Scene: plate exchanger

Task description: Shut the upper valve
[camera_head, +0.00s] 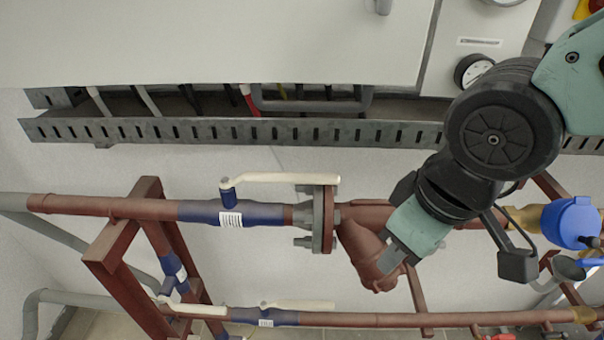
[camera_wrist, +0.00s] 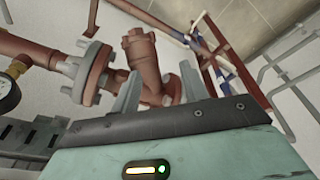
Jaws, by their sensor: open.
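The upper valve (camera_head: 232,212) is a blue body with a white label on the upper red pipe, left of centre in the head view. Its long white handle (camera_head: 280,179) points right, roughly along the pipe, above the flange. My gripper (camera_head: 393,262) is right of the valve and apart from its handle, pointing down and left in front of the red angled pipe body. In the wrist view my gripper (camera_wrist: 158,90) shows two spread fingers with nothing held between them. Blue parts show at the upper right there; I cannot tell which valve they belong to.
A bolted flange (camera_head: 323,219) and the angled pipe body (camera_head: 365,250) lie between valve and gripper. A lower valve (camera_head: 265,317) with a white handle is below. A slotted metal rail (camera_head: 230,132) runs above. A red frame (camera_head: 125,250) stands at left.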

